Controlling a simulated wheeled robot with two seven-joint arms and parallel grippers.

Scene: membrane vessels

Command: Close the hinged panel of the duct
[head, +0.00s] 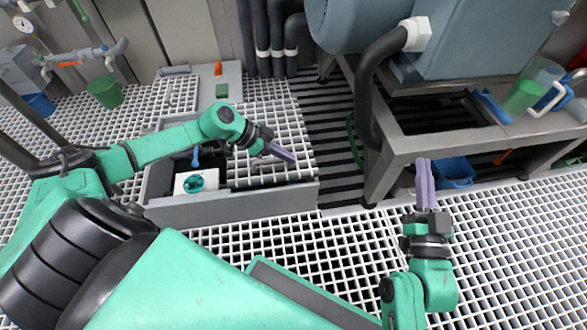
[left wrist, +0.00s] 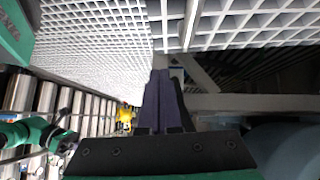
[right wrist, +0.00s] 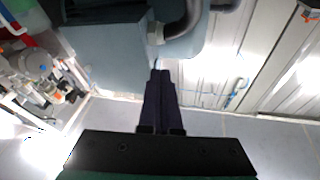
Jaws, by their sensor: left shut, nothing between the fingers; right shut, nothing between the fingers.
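The floor duct (head: 232,207) is a grey trough in the head view, open at its near left part. Inside it a teal handwheel (head: 194,183) on a white block shows. A white grating panel (head: 288,117) lies at the duct's right and far side; its exact tilt is hard to tell. My left gripper (head: 283,152) has its purple fingers shut and empty, in front of this panel; I cannot tell whether they touch it. The left wrist view shows its fingers (left wrist: 163,100) near white grating (left wrist: 240,20). My right gripper (head: 425,183) is shut and empty, pointing up over the floor grating, away from the duct.
A grey steel bench (head: 450,142) with a blue-grey tank (head: 480,40) stands at right, a blue bin (head: 455,172) under it. Dark pipes (head: 276,30) rise behind the duct. A green bucket (head: 105,91) stands at far left. White floor grating (head: 510,230) is clear at the right front.

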